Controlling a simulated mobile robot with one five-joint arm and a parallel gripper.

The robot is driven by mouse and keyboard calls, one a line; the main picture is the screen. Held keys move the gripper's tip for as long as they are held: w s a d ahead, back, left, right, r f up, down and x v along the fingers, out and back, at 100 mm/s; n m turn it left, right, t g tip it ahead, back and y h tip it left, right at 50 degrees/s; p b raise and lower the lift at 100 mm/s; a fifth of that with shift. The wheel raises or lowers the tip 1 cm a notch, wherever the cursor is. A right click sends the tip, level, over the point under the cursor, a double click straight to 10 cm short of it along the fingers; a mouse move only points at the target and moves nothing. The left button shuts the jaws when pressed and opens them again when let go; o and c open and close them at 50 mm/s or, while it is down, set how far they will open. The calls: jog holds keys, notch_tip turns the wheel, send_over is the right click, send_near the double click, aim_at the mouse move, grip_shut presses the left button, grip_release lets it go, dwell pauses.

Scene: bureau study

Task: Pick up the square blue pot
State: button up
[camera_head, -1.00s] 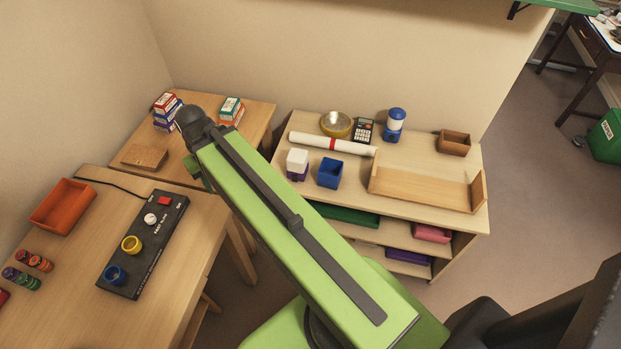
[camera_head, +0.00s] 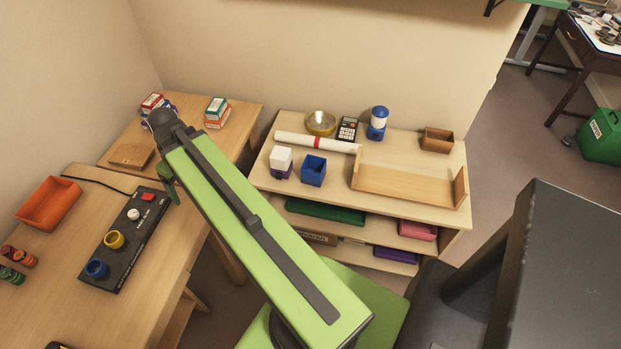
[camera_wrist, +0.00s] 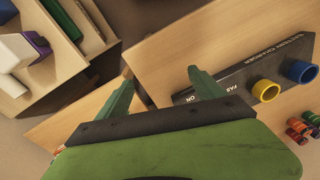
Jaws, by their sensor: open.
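The square blue pot (camera_head: 313,174) stands upright on top of the wooden shelf unit, just right of a white block on a purple base (camera_head: 281,160). In the head view my arm hides most of the gripper.
The shelf unit (camera_head: 405,210) also bears a paper roll (camera_head: 300,140), a brass bowl (camera_head: 321,122), a calculator (camera_head: 348,128), a blue-and-white jar (camera_head: 377,123) and a wooden tray (camera_head: 400,185). A black control box (camera_head: 125,240) with yellow and blue round cups lies on the left table.

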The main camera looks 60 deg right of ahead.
jog(key=o, duration=0.3)
jog(key=shift+t+y, duration=0.4)
jog(key=shift+t, duration=0.1)
jog(key=s+d, duration=0.1)
jog(key=d, duration=0.4)
jog(key=s+d+f, duration=0.1)
jog(key=s+d, duration=0.1)
jog(key=d, duration=0.3)
jog(key=s+d+b, duration=0.1)
jog(key=d, duration=0.4)
jog(key=shift+s+d+f, duration=0.1)
jog(key=shift+s+f, duration=0.15)
jog(key=shift+s, duration=0.1)
jog(key=s+d+n+t+b, duration=0.2)
jog(key=s+d+t+b, duration=0.1)
jog(key=s+d, duration=2)
jog(key=b, duration=1.1)
send_near(312, 170)
jog(key=a, duration=0.3)
jog(key=shift+a+h, duration=0.35)
jog(key=shift+h, duration=0.05)
jog(key=shift+w+f, duration=0.15)
jog(key=b+x, duration=0.5)
jog(key=shift+a+f, duration=0.1)
jog(key=shift+a, duration=0.1)
jog(key=shift+c, duration=0.2)
jog(key=c, duration=1.5)
